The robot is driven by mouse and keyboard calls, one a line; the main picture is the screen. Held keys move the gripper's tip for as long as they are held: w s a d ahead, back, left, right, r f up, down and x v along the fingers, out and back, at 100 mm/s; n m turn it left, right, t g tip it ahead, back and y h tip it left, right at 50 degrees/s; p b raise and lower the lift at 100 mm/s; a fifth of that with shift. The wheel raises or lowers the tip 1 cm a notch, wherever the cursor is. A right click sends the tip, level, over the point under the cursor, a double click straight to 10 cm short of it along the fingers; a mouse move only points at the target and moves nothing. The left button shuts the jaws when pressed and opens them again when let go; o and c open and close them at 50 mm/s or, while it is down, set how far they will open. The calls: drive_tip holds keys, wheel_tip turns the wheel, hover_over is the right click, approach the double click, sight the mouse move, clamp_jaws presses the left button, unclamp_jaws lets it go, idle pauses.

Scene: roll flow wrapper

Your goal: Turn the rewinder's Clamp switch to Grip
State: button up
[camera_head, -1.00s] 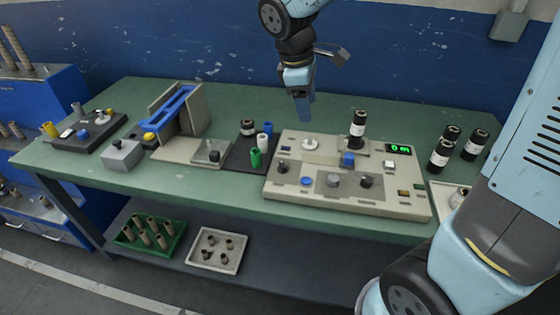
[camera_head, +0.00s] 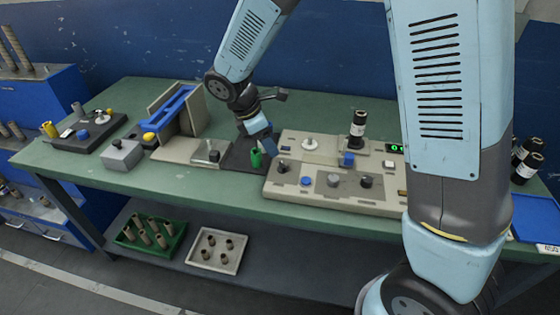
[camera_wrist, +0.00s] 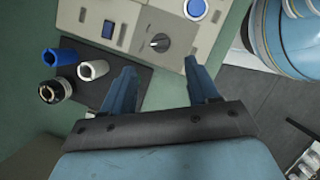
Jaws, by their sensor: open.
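The beige rewinder panel (camera_head: 300,200) sits on the green bench, with its label text too small to read. A dark rotary switch (camera_head: 283,167) is at its left end beside a blue button (camera_head: 306,181). In the wrist view a rotary switch (camera_wrist: 158,42) with a pale pointer sits on a grey plate near the blue button (camera_wrist: 196,8). I cannot tell for sure which knob is Clamp. My gripper (camera_head: 265,146) is above the panel's left edge. In the wrist view its fingers (camera_wrist: 160,68) are apart and empty, short of the switch.
A black roll (camera_head: 358,130) stands on the panel. A blue-railed device (camera_head: 172,110) is further left.

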sight(282, 163)
drive_tip(key=x, duration=0.9)
drive_tip(key=shift+c, duration=0.2)
drive_tip(key=c, duration=1)
drive_tip(key=shift+m, duration=0.4)
drive_tip(key=m, duration=0.2)
drive_tip(key=m+g, duration=0.2)
drive_tip(key=m, duration=0.1)
drive_tip(key=shift+w+m, duration=0.3)
drive_tip(key=m+g, duration=0.1)
drive_tip(key=m, duration=0.1)
drive_tip(key=m+g, duration=0.1)
drive_tip(key=m, duration=0.2)
drive_tip(key=shift+w+d+y, duration=0.1)
drive_tip(key=shift+w+y, duration=0.05)
drive_tip(key=shift+y, duration=0.25)
drive_tip(key=shift+m, duration=0.4)
